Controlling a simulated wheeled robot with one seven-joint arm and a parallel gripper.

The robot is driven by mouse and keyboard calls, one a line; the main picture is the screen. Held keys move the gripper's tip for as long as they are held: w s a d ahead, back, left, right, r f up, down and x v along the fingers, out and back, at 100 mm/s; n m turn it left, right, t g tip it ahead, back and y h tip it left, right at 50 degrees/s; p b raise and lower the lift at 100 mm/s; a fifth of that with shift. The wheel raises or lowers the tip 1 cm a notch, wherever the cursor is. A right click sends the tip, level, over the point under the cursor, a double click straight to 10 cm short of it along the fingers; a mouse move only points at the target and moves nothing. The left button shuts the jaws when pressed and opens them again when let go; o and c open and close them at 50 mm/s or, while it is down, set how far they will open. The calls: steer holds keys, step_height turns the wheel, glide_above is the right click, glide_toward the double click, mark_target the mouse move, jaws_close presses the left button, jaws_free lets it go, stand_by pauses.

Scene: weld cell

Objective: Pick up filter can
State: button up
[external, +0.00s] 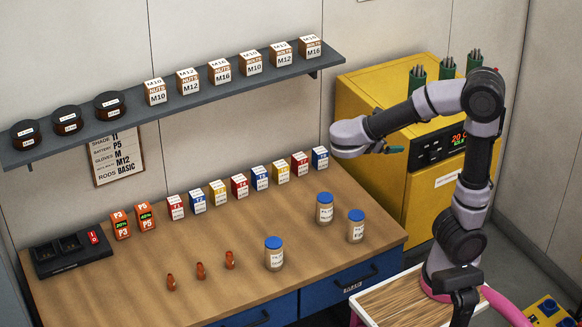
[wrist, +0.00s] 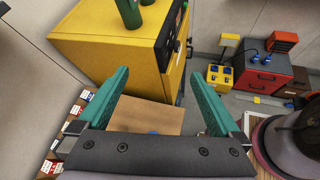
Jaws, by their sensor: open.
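Three filter cans with clear-tan bodies and blue lids stand upright on the wooden bench in the external view: one near the front (external: 274,255), one further back (external: 325,209) and one at the right (external: 356,227). Their label text is too small to read fully. My gripper (external: 393,149) is above the bench's back right, in front of the yellow cabinet, well above and apart from the cans. In the wrist view its green fingers (wrist: 160,85) are spread wide with nothing between them. A small blue patch shows at the gripper's edge there; I cannot tell which can it is.
A row of small labelled boxes (external: 239,186) stands along the back of the bench (external: 110,285). A shelf (external: 200,94) hangs above. The yellow cabinet (external: 375,92) with green rod holders (external: 447,67) stands at the right.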

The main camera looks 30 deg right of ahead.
mark_target(351, 231)
steer(key=w+a+r+n+t+h, duration=0.25)
steer(key=a+r+n+t, duration=0.4)
steer(key=a, duration=0.45)
steer(key=shift+t, duration=0.25)
steer(key=f, duration=2.8)
steer(key=s+f, duration=0.1)
steer(key=f, duration=1.3)
steer(key=shift+d+f, duration=0.15)
steer(key=shift+d, duration=0.2)
steer(key=shift+w+d+f, duration=0.15)
steer(key=shift+w+d, duration=0.1)
steer(key=x, duration=0.4)
steer(key=shift+w+d, duration=0.2)
steer(key=shift+s+d+x, duration=0.1)
steer(key=shift+s+x, duration=0.05)
steer(key=shift+x, duration=1.25)
steer(key=shift+s+d+x, duration=0.1)
steer(key=shift+x, duration=1.25)
steer(key=shift+c, duration=0.3)
steer(key=c, duration=1.4)
